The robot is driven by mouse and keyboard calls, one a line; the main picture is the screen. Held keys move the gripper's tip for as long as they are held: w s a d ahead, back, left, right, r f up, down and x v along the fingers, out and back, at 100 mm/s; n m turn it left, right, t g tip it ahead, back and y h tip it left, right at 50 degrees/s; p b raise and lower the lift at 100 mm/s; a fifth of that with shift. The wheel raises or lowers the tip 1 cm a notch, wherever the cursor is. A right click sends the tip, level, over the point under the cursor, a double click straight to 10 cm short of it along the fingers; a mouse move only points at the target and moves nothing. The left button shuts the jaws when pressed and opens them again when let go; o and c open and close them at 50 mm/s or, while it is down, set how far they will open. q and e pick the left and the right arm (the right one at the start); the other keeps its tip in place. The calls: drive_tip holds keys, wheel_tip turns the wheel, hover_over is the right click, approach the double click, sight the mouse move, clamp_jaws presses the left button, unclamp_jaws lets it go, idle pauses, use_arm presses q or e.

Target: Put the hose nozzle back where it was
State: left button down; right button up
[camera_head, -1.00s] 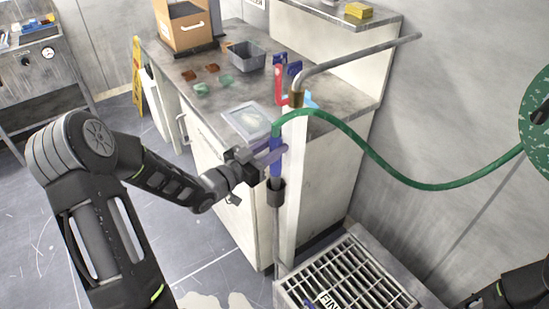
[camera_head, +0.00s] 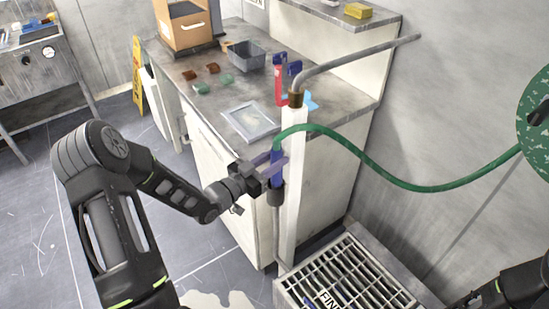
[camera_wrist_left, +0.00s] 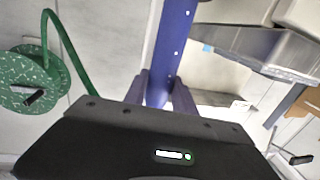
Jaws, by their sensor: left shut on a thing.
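The hose nozzle (camera_head: 276,168) has a blue grip and stands upright beside the white post, with the green hose (camera_head: 400,181) leaving its top. Its lower end is at a dark cup-like holder (camera_head: 276,195) on a thin pole; I cannot tell how deep it sits. My left gripper (camera_head: 274,170) is shut on the blue nozzle from the left. In the left wrist view the blue grip (camera_wrist_left: 173,50) stands between the two fingers (camera_wrist_left: 160,92). My right gripper is not clearly in view; only part of my right arm shows at the bottom right.
The green hose reel (camera_head: 536,122) hangs on the right wall. A bent grey pipe (camera_head: 355,59) tops the white post (camera_head: 292,190). A counter (camera_head: 215,98) with a tray, bottles and a box stands behind. A floor grate (camera_head: 350,285) lies below.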

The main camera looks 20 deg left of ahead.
use_arm(q)
drive_tip(key=shift+f, duration=0.2)
drive_tip(key=c, duration=1)
unclamp_jaws()
drive_tip(key=shift+r, duration=0.25)
drive_tip(key=b+v, duration=0.2)
drive_tip(key=v, duration=1)
drive_tip(key=shift+f, duration=0.1)
